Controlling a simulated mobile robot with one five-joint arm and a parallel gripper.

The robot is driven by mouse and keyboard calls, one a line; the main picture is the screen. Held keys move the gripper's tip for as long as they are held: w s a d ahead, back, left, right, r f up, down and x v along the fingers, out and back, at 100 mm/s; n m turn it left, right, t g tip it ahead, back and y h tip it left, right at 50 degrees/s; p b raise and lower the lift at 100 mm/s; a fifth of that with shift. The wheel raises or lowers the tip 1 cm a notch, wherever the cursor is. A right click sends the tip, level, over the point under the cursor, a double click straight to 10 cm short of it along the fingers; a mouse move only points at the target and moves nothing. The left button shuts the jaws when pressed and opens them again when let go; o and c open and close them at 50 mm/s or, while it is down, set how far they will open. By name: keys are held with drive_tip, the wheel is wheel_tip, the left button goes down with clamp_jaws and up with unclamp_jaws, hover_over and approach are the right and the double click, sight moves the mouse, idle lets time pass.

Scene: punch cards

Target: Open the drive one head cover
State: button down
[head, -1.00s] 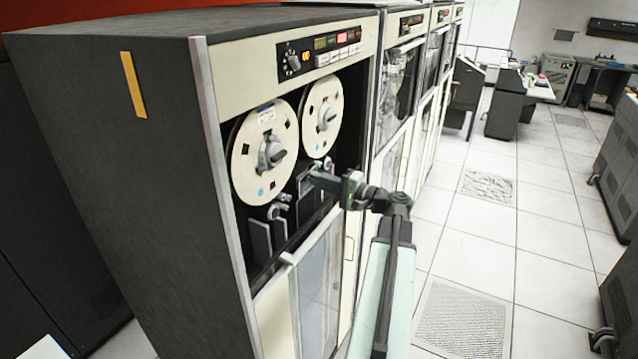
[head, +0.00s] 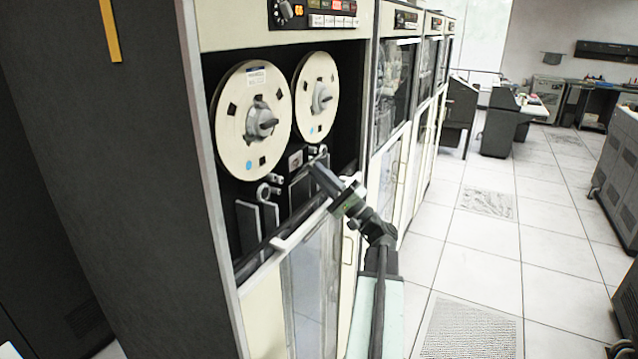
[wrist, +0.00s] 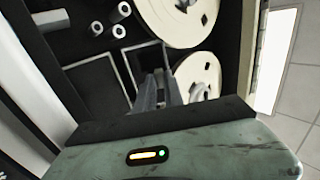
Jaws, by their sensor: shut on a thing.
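Drive one is the nearest tall cabinet, with its front bay open and two cream tape reels (head: 251,118) in it. Below the reels sit dark, light-edged plates and small metal guides. My gripper (head: 320,172) is at the right-hand plate, just under the right reel, its fingers pointing up and left into the bay. In the wrist view, the fingers (wrist: 165,92) are close together on a grey piece there, which looks like the head cover. The fingers hide most of this piece, so how far it is open cannot be told. A left plate (wrist: 98,86) stands clear beside it.
A clear lower door (head: 315,285) and a light ledge lie just below my gripper. The control panel (head: 318,14) is above the reels. More drives line up behind to the right. The tiled floor (head: 475,260) on the right is free.

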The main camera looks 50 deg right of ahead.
idle(0.4)
drive_tip(key=c, duration=1.4)
unclamp_jaws()
drive_tip(key=shift+f, duration=0.1)
drive_tip(key=shift+c, duration=0.2)
drive_tip(key=b+v, duration=0.5)
drive_tip(key=v, duration=0.2)
drive_tip(key=shift+s+f, duration=0.25)
drive_tip(key=shift+f, duration=0.05)
